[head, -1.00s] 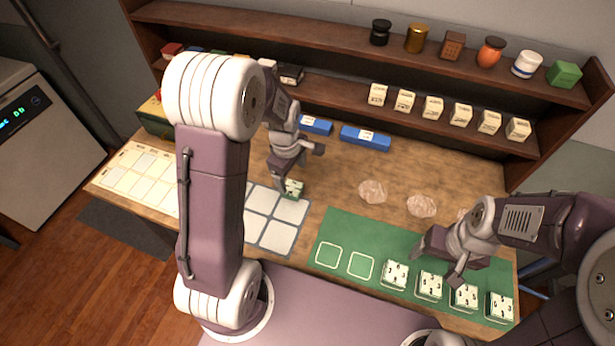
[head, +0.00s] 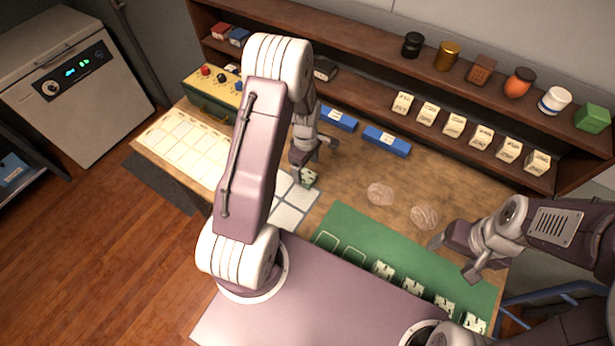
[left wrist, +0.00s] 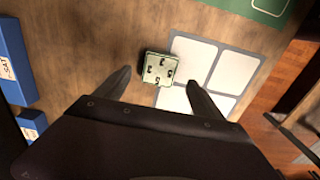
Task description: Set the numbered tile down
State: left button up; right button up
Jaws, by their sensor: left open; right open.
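The numbered tile (head: 309,178), a small green block with a pale, dark-marked face, sits at the back corner of the pad of white squares (head: 292,213). My left gripper (head: 316,160) is just above it. In the left wrist view the tile (left wrist: 158,68) lies face up between and just beyond the open fingertips, with a gap on each side. It overlaps the edge of a white square (left wrist: 192,58). Whether it touches the surface fully is hard to tell. My right gripper (head: 450,262) is open and empty at the right part of the green mat (head: 375,240).
Blue blocks (head: 386,141) lie behind. A shelf (head: 465,130) with jars and pale blocks runs along the back. Clear patches (head: 380,194) lie on bare wood.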

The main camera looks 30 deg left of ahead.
aim_at(306, 176)
pick_arm(q)
jog(key=shift+s+f, duration=0.1)
jog(key=shift+f, duration=0.25)
notch_tip(306, 176, down, 4)
jog(key=shift+p, duration=0.75)
jog(key=shift+w+d+f, duration=0.1)
jog(key=shift+w+f, duration=0.1)
jog(key=shift+f, duration=0.05)
jog(key=shift+s, duration=0.1)
jog(key=c, duration=1.6)
jog(key=shift+r, duration=0.6)
notch_tip(306, 176, up, 3)
jog(key=shift+f+b, duration=0.15)
jog(key=shift+b, duration=0.5)
jog(key=s+d+r+b, duration=0.1)
jog(key=s+d+r, duration=0.5)
jog(key=d, duration=0.3)
jog(key=shift+s+d+r+b, duration=0.2)
jog(key=shift+s+r+b, duration=0.2)
jog(key=shift+r, duration=0.2)
